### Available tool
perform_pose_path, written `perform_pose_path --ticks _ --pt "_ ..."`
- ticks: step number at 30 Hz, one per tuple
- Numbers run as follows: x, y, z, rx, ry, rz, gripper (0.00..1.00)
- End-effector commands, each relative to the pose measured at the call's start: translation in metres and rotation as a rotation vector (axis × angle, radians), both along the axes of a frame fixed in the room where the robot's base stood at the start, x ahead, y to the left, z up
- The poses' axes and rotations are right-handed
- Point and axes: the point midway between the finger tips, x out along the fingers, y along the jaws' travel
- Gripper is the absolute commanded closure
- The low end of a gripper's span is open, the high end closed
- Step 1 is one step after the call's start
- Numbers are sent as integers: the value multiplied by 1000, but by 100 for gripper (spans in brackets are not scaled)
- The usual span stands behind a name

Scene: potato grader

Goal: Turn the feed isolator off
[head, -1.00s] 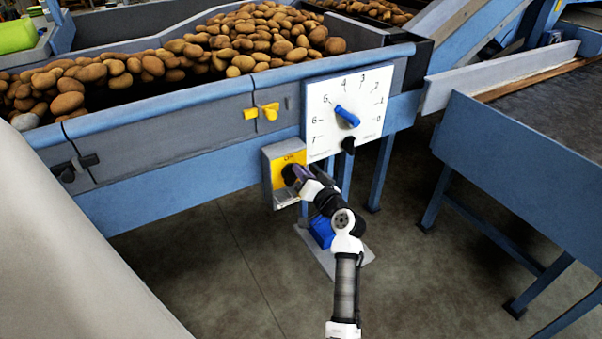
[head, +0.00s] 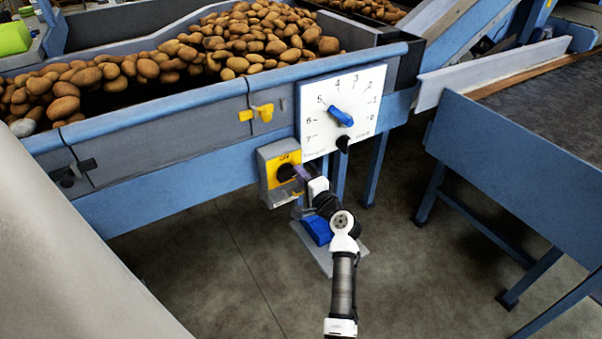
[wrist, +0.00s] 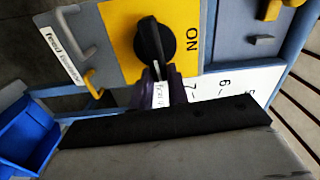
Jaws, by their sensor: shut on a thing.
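The feed isolator is a grey box with a yellow plate (head: 284,158) and a black rotary knob (head: 286,173). It hangs below the potato hopper's side. In the wrist view the yellow plate (wrist: 120,30) carries the word ON at the right, and the black knob (wrist: 168,42) has its grip bar running up and down the picture, across the plate's lettered direction. A white "feed isolator" label (wrist: 62,53) is at the left. My gripper (wrist: 162,88) is at the knob, its dark purple fingers shut on the bar's near end. My gripper (head: 299,173) partly hides the box in the head view.
A white dial panel (head: 341,112) with a blue pointer stands just above right of the isolator. A yellow latch (head: 256,112) is on the hopper side. A blue object (head: 317,229) is below my gripper. A blue table (head: 520,150) stands right. Floor is open between.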

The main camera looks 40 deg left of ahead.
Motion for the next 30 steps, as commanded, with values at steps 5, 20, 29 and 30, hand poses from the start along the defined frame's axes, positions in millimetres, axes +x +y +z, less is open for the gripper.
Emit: perform_pose_path --ticks 5,20,29,30 --pt "0 -1 -2 22 58 -1 100" --pt "0 -1 -4 38 94 -1 100" --pt "0 0 -3 37 92 0 62" --pt "0 0 -3 37 92 0 62"
